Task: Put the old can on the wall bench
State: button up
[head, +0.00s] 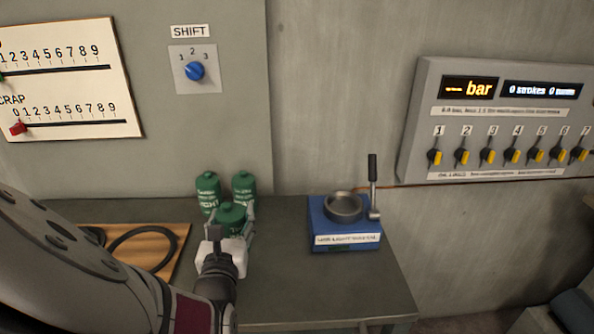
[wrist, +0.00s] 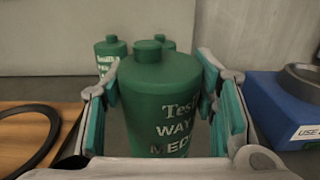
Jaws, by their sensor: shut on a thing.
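A green can (head: 231,217) with white lettering stands upright between the fingers of my gripper (head: 228,228). The grey wall bench (head: 300,285) lies beneath. Two more green cans stand on it behind the held one, a left one (head: 208,192) and a right one (head: 243,187). I cannot tell whether the held can touches the bench.
A blue device (head: 345,238) with a round dish and an upright lever stands to the right on the bench. A wooden board (head: 172,245) with a black ring (head: 140,235) lies to the left. Bare bench shows between the cans and the blue device.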

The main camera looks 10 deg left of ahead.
jog(key=shift+w+f+b, duration=0.15)
jog(key=shift+f+b, duration=0.95)
jog(key=shift+f, duration=0.65)
jog(key=shift+f, duration=0.1)
jog(key=o, duration=1.7)
jog(key=shift+c, duration=0.2)
